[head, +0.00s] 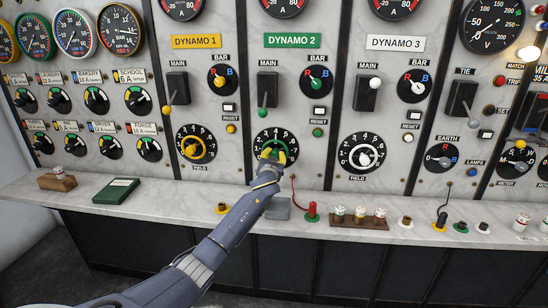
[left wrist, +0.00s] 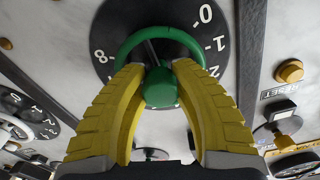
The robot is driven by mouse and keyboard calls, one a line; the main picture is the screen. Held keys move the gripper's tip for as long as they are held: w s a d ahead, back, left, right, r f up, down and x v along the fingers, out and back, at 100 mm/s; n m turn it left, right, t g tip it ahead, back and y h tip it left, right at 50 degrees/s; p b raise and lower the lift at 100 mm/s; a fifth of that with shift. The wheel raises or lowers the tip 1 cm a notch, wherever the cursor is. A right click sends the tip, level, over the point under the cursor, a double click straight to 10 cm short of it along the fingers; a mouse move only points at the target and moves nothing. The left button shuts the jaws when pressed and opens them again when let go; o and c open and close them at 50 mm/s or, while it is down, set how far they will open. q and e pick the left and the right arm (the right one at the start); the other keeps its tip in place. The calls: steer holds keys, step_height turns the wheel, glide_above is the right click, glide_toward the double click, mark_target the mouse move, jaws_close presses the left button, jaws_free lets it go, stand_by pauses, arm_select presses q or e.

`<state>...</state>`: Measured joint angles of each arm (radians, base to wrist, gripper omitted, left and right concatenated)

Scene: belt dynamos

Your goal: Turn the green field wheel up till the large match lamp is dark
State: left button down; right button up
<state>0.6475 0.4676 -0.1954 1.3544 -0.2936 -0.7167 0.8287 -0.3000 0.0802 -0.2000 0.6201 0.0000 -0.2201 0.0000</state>
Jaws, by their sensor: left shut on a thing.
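The green field wheel (head: 263,151) is on the DYNAMO 2 panel, in front of a black numbered dial, partly hidden by my gripper. In the left wrist view the wheel (left wrist: 160,90) shows its rim and round hub. My left gripper (head: 275,156) is at this wheel, its yellow fingers (left wrist: 158,72) closed in on both sides of the hub. A large round lamp (head: 529,53) by the MATCH label glows pale yellow at the right edge of the head view. My right gripper is not in view.
A yellow field wheel (head: 194,148) is to the left and a white one (head: 362,156) to the right. A grey shelf (head: 345,236) below holds a green book (head: 117,190), a red plug (head: 312,212) and a fuse rack (head: 358,220). Main levers stand out above the wheels.

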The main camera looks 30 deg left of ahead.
arm_select(q)
steer(key=shift+f+m, duration=0.15)
steer(key=shift+m, duration=0.15)
steer(key=m, duration=0.5)
steer(key=shift+s+a, duration=0.1)
steer(key=shift+a, duration=0.05)
steer(key=m, duration=0.6)
steer(key=shift+a, duration=0.1)
stand_by(0.4)
steer(key=c, duration=1.2)
jaws_free()
steer(key=shift+a, duration=0.2)
steer(key=shift+o, duration=1)
steer(key=shift+d, duration=0.1)
steer(key=shift+r, duration=0.2)
steer(key=shift+d, duration=0.1)
